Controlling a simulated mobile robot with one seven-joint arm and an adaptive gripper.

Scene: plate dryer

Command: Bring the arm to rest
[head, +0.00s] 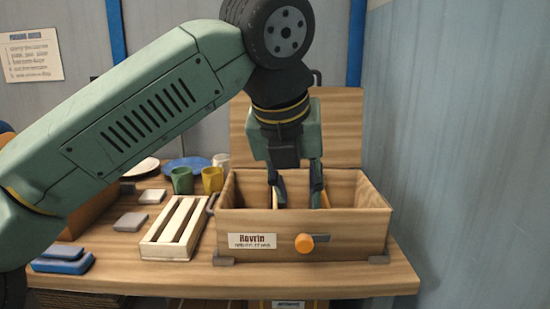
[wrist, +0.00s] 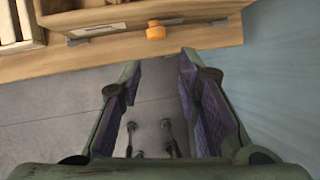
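My gripper (head: 296,200) hangs from my arm with its fingers pointing down. In the head view it overlaps the open wooden box (head: 345,228). Its two fingers are spread with a clear gap. In the wrist view the gripper (wrist: 160,62) shows grey floor between its fingertips and nothing held. The fingertips there appear just below the table's front edge, so the gripper seems to be in front of and above it. The box shows at the top of the wrist view with its orange knob (wrist: 155,31). The fingers hide part of the box's inside.
A white slatted rack (head: 163,247) stands left of the box. Green (head: 182,181) and yellow (head: 212,180) mugs and a blue plate (head: 187,163) are behind it. A wall (head: 460,150) stands at right.

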